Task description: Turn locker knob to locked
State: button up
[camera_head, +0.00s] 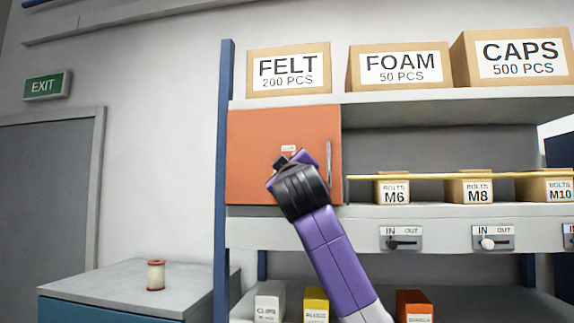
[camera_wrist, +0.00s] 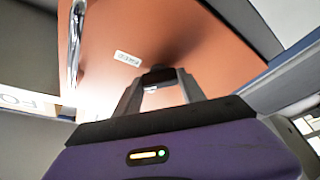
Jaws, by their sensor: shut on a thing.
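The orange locker door (camera_head: 255,140) is closed on the shelf unit. It has a metal bar handle (camera_head: 328,165) at its right edge and a small white label (camera_head: 288,148) near its middle. My gripper (camera_head: 290,163) is against the door just below the label and hides the knob in the head view. In the wrist view, my gripper (camera_wrist: 159,84) has its two fingers on either side of the dark knob (camera_wrist: 158,75) and is shut on it. The label (camera_wrist: 127,58) and handle (camera_wrist: 76,40) also show there. The label's text is too small to read.
Boxes marked FELT (camera_head: 288,70), FOAM (camera_head: 400,68) and CAPS (camera_head: 515,58) stand on the top shelf. Bolt bins (camera_head: 393,190) sit right of the locker behind a yellow rail (camera_head: 440,177). A spool (camera_head: 156,275) stands on the cabinet at lower left.

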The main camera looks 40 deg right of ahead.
jog(key=shift+r+n+g+y, duration=0.1)
jog(key=shift+n+g+y, duration=0.35)
jog(key=shift+n, duration=1.2)
jog(key=shift+r+n+y, duration=0.1)
jog(key=shift+n+y, duration=0.65)
jog(key=shift+n, duration=0.95)
jog(key=shift+n+g+y, duration=0.25)
jog(key=shift+n+y, duration=0.35)
jog(key=shift+n, duration=1.05)
jog(key=o, duration=1.4)
jog(key=shift+c, duration=0.2)
jog(key=shift+s, duration=0.1)
jog(key=b+v, duration=0.3)
jog(key=v, duration=0.4)
jog(key=shift+s+a, duration=0.25)
jog(key=shift+s, duration=0.05)
